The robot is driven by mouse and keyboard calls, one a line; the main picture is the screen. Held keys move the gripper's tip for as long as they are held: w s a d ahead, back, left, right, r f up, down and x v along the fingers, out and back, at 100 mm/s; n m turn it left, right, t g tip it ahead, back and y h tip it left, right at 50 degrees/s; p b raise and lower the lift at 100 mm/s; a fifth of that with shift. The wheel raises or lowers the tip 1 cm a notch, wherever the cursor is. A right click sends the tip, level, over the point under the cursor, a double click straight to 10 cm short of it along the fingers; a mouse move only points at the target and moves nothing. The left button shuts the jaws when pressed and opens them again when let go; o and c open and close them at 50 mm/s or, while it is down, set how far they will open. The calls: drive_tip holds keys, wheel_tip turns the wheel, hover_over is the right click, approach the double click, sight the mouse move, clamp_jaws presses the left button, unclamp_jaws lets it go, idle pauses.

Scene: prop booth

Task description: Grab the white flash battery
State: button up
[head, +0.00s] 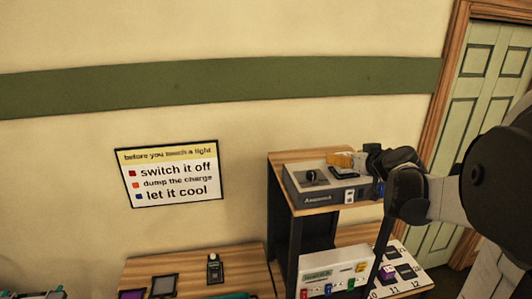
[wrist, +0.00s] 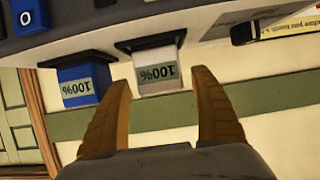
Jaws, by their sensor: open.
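The white flash battery (wrist: 157,68) shows near the middle of the wrist view, with an upside-down 100% label, set against a grey charger. I cannot tell how deep the fingers reach. In the head view my gripper (head: 345,161) is over the charger's right part and hides some of it.
A second, lighter charger (head: 335,272) with coloured blocks stands below the shelf. A wooden table (head: 242,261) holds a small dark device (head: 214,268).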

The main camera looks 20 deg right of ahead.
drive_tip(key=shift+w+f, duration=0.1)
drive_tip(key=shift+w, duration=0.15)
drive_tip(key=shift+s, duration=0.15)
drive_tip(key=shift+a, duration=0.1)
drive_tip(key=c, duration=1.5)
